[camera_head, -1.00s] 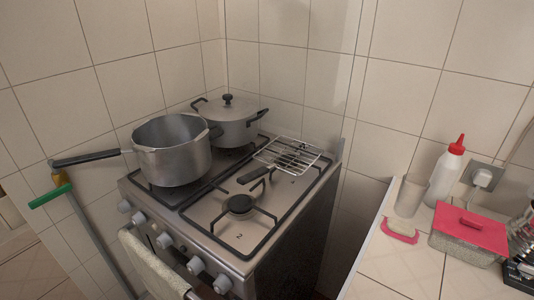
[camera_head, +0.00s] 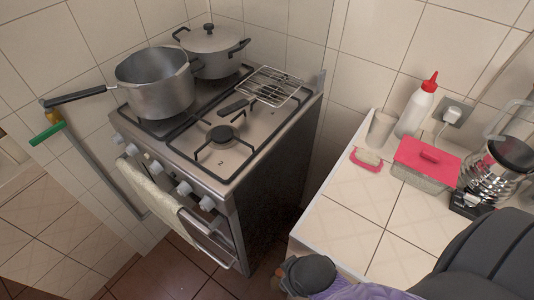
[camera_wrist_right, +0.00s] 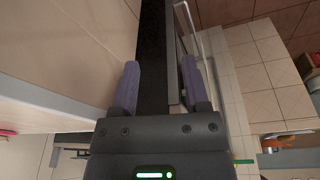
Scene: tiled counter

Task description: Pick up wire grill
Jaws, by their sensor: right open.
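The wire grill (camera_head: 273,86) lies on the back right part of the stove (camera_head: 213,150), with its dark handle (camera_head: 236,107) pointing toward the front left. My right arm comes in at the bottom right of the head view, low beside the counter edge, well apart from the grill. In the right wrist view my right gripper (camera_wrist_right: 160,82) is open, with nothing between its fingers. The grill cannot be made out in the wrist view. My left gripper is not in view.
A large open pot (camera_head: 155,83) with a long handle and a lidded pot (camera_head: 213,48) stand on the stove's left and back burners. A narrow gap separates stove and counter.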

